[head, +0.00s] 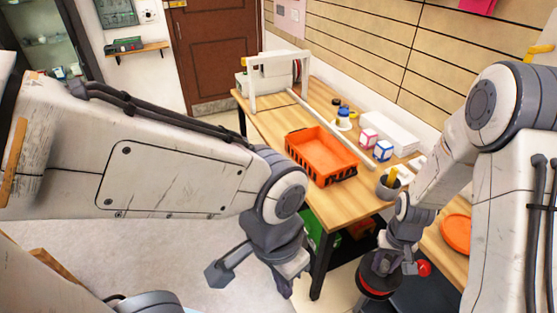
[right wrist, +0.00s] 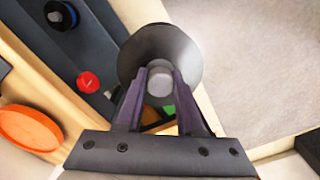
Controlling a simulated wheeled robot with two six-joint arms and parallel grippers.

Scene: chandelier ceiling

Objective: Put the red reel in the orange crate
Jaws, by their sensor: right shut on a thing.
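The red reel (head: 376,291) hangs in my right gripper (head: 384,262), low at the right, beyond the table's front edge. Its dark flange and a red band show in the head view. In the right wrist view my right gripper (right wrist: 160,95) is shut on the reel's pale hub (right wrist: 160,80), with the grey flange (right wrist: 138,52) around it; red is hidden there. The orange crate (head: 338,172) stands on the wooden table, up and left of the reel, and looks empty. My left gripper (head: 252,282) is open and empty, low in front of the table.
On the table (head: 266,122) are a white frame (head: 279,62), two boxes (head: 369,138), and a grey cup (head: 388,187) beside the crate. An orange plate (head: 457,233) lies at right. A small red object (right wrist: 88,82) and a blue reel (right wrist: 62,15) lie on a dark surface.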

